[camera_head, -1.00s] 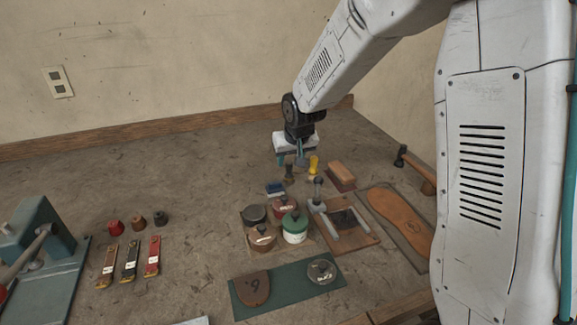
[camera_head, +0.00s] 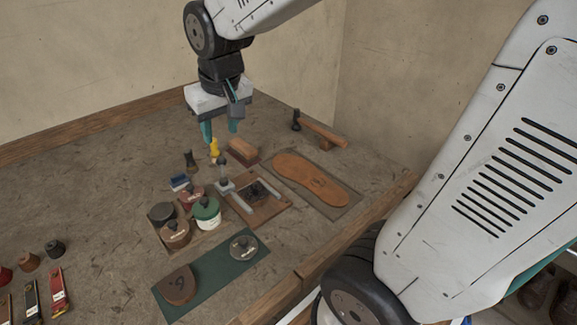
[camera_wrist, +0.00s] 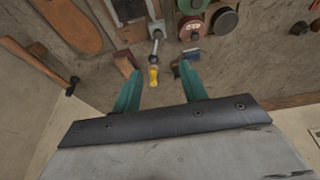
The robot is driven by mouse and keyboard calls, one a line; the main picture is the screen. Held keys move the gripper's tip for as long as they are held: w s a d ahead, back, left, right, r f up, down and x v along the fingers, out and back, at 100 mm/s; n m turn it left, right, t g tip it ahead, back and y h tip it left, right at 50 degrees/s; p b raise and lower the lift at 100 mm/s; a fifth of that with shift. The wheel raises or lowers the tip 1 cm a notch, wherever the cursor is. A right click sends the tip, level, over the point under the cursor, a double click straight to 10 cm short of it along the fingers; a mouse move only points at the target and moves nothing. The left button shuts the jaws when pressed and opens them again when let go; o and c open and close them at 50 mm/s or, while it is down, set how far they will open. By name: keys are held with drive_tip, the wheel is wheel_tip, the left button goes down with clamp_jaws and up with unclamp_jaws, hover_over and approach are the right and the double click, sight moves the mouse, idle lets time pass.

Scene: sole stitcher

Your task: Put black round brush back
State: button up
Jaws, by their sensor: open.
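A small dark upright piece with a flared foot (camera_head: 191,160), which looks like the black round brush, stands on the bench behind the blue block. It also shows in the wrist view (camera_wrist: 174,69), near the right finger. My gripper (camera_head: 220,130) is open with nothing between its teal fingers. It hangs above the back of the bench, apart from the brush. In the wrist view my gripper (camera_wrist: 158,80) points down toward the bench, with a yellow-handled tool (camera_wrist: 153,76) in the gap between the fingers.
A leather sole (camera_head: 308,180) and a hammer (camera_head: 322,133) lie right.

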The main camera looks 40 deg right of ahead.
drive_tip(key=s+d+g, duration=0.1)
drive_tip(key=s+g, duration=0.1)
drive_tip(key=s, duration=1.8)
drive_tip(key=shift+s+r, duration=0.2)
drive_tip(key=shift+r, duration=0.25)
